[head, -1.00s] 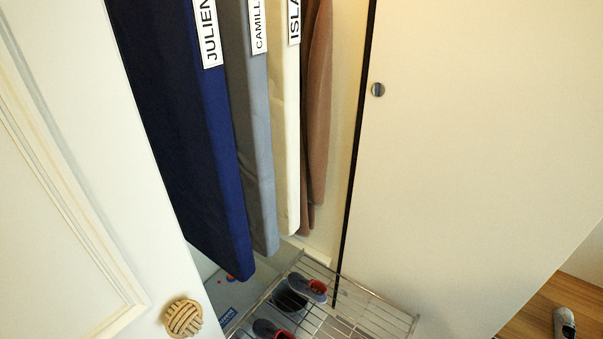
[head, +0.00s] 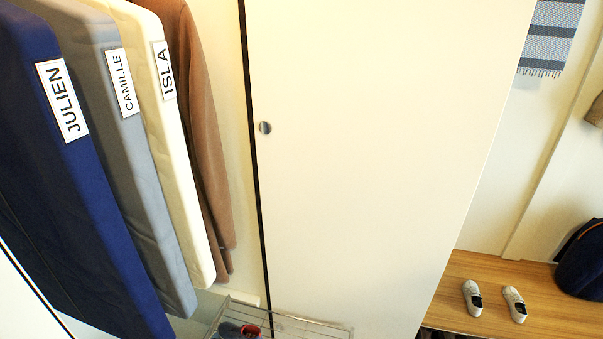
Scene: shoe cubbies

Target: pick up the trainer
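A pair of white shoes with dark insides stands on the wooden bench at the lower right: a left shoe (head: 472,298) and a right shoe (head: 514,304), set a little apart. A dark shoe with a red lining (head: 240,331) sits on the wire rack at the bottom, cut off by the picture's edge. I cannot tell which of these is the trainer. My gripper is not in view.
Garment bags labelled Julien (head: 75,190), Camille (head: 140,170) and Isla (head: 172,130) hang at the left beside a brown garment (head: 205,140). A pale door panel (head: 370,160) fills the middle. A dark bag (head: 582,262) rests on the bench (head: 455,318).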

